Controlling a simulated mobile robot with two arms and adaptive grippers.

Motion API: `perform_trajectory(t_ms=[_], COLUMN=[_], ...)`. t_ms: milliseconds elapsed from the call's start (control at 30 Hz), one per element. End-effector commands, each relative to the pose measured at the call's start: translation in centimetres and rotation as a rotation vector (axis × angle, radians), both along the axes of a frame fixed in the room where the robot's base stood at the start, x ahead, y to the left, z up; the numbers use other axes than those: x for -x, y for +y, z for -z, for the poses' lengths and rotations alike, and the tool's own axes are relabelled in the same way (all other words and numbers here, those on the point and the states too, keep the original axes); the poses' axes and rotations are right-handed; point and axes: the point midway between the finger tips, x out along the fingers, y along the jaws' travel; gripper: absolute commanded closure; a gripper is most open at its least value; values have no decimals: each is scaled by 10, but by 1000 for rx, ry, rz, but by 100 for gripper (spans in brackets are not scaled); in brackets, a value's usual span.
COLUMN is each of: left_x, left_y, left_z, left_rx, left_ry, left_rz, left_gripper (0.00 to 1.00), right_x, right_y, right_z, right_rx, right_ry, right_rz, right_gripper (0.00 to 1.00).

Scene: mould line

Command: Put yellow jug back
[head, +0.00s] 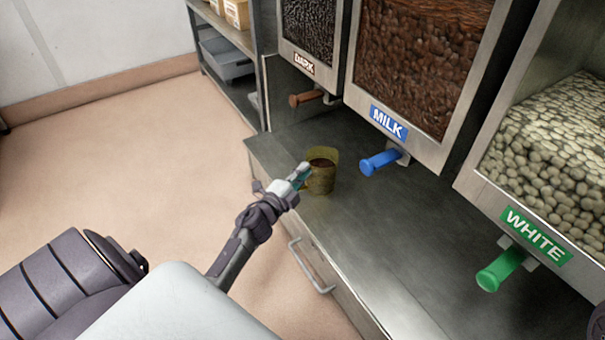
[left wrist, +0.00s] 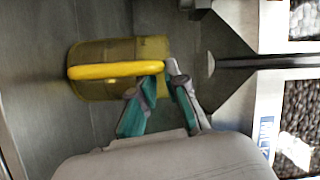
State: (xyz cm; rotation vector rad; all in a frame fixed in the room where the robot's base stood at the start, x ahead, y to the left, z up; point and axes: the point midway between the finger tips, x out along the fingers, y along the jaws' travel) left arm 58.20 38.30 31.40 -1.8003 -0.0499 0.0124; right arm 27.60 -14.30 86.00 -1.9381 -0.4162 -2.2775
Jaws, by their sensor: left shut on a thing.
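The yellow jug (head: 321,172) is at the left part of the steel counter in the head view, below and between the DARK and MILK dispensers. It looks upright and has dark contents. I cannot tell whether its base touches the counter. My left gripper (head: 299,176) is at its near left side, shut on its handle. In the left wrist view the jug (left wrist: 105,52) has a bright yellow handle (left wrist: 115,70), and the teal-padded fingers of my left gripper (left wrist: 161,88) meet at the handle's end.
Above the counter (head: 395,225) are the DARK dispenser's brown handle (head: 306,98), the MILK dispenser's blue handle (head: 379,162) and the WHITE dispenser's green handle (head: 500,269). A shelf with a grey bin (head: 226,58) stands behind. The counter's front right is clear.

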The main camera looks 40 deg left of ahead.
Motion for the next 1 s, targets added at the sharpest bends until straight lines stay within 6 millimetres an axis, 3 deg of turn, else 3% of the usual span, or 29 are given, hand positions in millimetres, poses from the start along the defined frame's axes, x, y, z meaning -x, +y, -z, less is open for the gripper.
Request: perform_trajectory(t_ms=[33,67,200,567,667,1000], left_x=[-1,0,0,3,15,87], left_y=[0,0,0,0,-1,-3], left_z=[-1,2,1,-1,-1,-1], left_rx=[0,0,0,1,2,3], left_ry=[-7,0,0,1,2,4], left_rz=[2,0,0,-1,-1,-2], left_gripper=[100,84,62,62,62,62], right_x=[0,1,1,1,0,-18], right_y=[0,0,0,0,-1,-3], right_z=[1,0,0,-3,-5,11], right_rx=[0,0,0,-1,-3,-7], right_ry=[-2,-3,-3,-6,0,110], right_rz=[0,0,0,-1,-2,-5], right_gripper=[0,0,0,0,0,0])
